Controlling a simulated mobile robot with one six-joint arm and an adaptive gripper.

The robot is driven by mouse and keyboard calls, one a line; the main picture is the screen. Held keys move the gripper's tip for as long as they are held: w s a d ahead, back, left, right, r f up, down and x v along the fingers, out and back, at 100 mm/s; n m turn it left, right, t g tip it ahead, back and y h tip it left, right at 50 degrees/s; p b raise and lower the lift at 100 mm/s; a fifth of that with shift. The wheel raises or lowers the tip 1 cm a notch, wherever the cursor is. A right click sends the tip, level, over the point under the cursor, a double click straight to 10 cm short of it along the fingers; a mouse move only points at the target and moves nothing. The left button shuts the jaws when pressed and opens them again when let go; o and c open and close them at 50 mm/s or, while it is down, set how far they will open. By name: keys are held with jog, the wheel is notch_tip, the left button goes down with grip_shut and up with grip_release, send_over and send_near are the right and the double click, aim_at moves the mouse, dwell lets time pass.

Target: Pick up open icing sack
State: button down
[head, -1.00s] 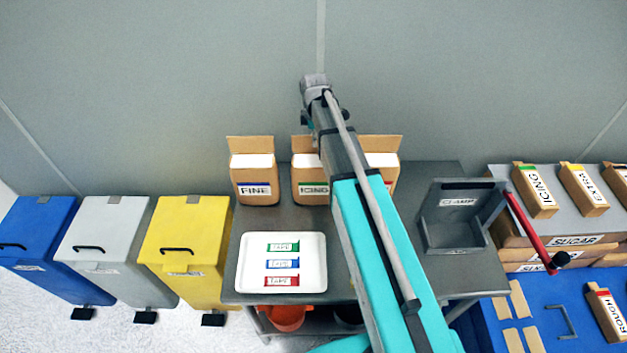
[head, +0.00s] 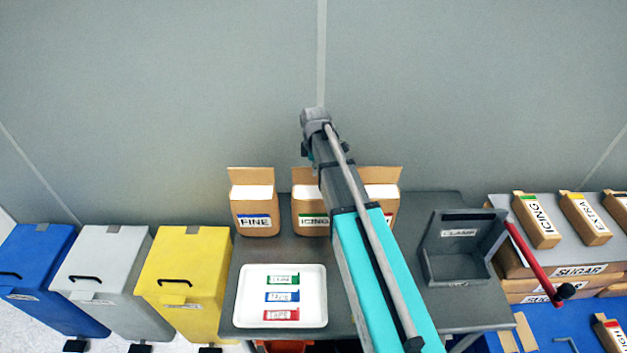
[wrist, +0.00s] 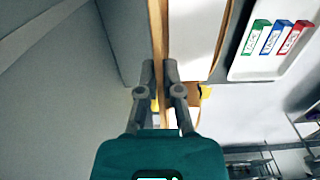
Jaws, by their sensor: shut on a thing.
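The open icing sack (head: 309,216) is a brown box-like sack with a green-striped ICING label and white contents. It stands upright on the grey bench between two similar sacks, its right side partly hidden by my arm. My gripper (wrist: 158,66) shows in the wrist view with one finger on each side of a thin brown upright edge (wrist: 157,25). It is shut on this edge, which looks like the raised back flap of the icing sack. In the head view my fingers are hidden behind my own arm.
A FINE sack (head: 254,213) stands just left, and a partly hidden sack (head: 382,190) just right. A white tray (head: 246,310) of labelled tapes lies in front. A grey clamp box (head: 458,262) with a red lever stands right. Bins (head: 185,268) stand left of the bench.

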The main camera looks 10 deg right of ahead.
jog(key=shift+r, duration=0.25)
notch_tip(320, 180, up, 3)
jog(key=p, duration=0.3)
jog(key=shift+f, duration=0.2)
jog(key=s+r+p, duration=1)
jog(key=s, duration=0.4)
jog(key=shift+f, duration=0.1)
dwell(0.6)
